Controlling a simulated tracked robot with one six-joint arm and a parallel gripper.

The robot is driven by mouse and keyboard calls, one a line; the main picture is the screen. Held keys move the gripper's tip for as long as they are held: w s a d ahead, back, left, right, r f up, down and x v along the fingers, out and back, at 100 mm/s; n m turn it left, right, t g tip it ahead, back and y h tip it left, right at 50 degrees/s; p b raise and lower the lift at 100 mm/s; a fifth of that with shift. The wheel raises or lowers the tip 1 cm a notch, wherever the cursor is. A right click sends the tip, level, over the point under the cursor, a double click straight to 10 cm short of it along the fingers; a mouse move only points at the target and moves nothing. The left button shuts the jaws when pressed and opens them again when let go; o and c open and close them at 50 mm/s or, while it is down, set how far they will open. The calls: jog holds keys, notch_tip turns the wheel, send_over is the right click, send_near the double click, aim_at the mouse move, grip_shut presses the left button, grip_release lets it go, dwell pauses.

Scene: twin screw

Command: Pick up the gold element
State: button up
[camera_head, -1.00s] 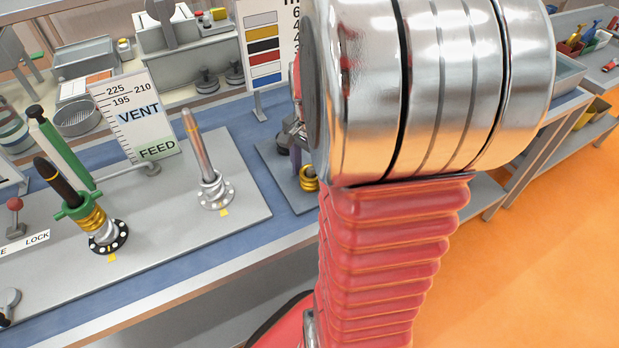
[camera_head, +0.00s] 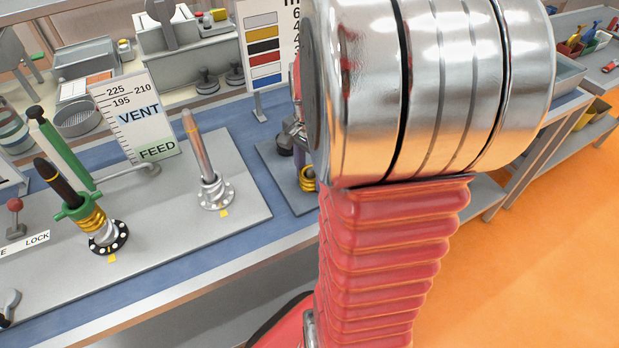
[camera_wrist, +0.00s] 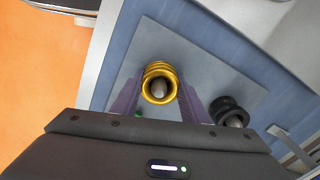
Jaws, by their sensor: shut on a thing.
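The gold element (camera_wrist: 157,70) is a ribbed ring on a grey plate, seen from above in the wrist view. A grey rounded tip shows inside its opening. My gripper (camera_wrist: 160,88) has one purple finger on each side of it and is shut on it. In the head view the gold element (camera_head: 307,182) shows low beside my arm, partly hidden by it. My gripper's fingers are mostly hidden there. I cannot tell whether the element is clear of the plate.
A black element (camera_wrist: 228,110) stands close on the right in the wrist view. In the head view two shafts, one bare (camera_head: 203,150) and one dark with gold rings (camera_head: 92,218), stand on a grey plate to the left. A colour chart (camera_head: 268,50) stands behind.

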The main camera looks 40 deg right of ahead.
jog(key=shift+r, duration=0.15)
notch_tip(320, 180, up, 10)
jog(key=shift+f, duration=0.1)
dwell(0.4)
jog(key=shift+f, duration=0.1)
dwell(0.5)
